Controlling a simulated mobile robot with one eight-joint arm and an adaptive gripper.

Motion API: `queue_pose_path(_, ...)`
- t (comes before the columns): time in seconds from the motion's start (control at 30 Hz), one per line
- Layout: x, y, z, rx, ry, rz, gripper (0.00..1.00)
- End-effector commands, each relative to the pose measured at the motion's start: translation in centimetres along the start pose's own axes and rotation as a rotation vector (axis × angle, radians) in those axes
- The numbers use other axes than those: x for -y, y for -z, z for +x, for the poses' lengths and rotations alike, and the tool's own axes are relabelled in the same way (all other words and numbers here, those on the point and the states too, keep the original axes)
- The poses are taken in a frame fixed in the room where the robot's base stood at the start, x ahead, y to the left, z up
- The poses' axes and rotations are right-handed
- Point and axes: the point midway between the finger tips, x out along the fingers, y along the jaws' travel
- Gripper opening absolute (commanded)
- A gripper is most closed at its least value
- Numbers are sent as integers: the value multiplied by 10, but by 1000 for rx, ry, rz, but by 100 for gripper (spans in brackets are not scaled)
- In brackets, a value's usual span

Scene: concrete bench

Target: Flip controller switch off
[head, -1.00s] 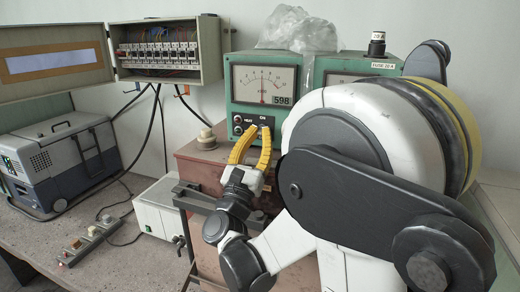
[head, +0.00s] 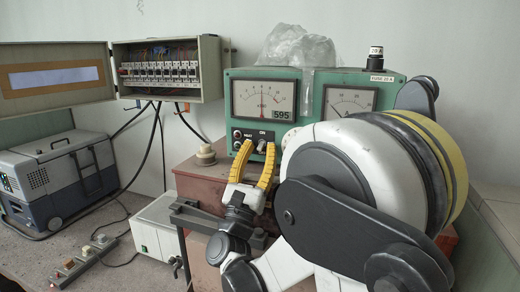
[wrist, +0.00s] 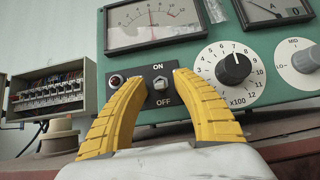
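The green controller (head: 314,75) stands on a reddish-brown box, with a black switch panel (wrist: 128,79) below its left meter. In the wrist view, the metal switch lever (wrist: 161,83) sits between the ON and OFF labels; which way it is thrown is hard to tell. My gripper (wrist: 159,78) is open and empty. Its two yellow fingers reach up to the panel, one on each side of the lever. Whether they touch the panel I cannot tell. In the head view, my gripper (head: 256,146) is in front of the panel and partly hides it.
A large dial (wrist: 233,68) marked x100 is just right of the right finger. An open breaker box (head: 165,70) hangs at left. A beige knob-like piece (head: 205,153) sits left of the controller. A plastic bag (head: 290,45) lies on top.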

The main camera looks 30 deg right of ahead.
Motion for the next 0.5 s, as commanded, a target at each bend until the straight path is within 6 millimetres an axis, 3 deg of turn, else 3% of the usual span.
queue_pose_path(0.27, -1, 0, -8, 0, -1, 2, 33)
queue_pose_path(0.5, -1, 0, -50, 0, -2, 3, 33)
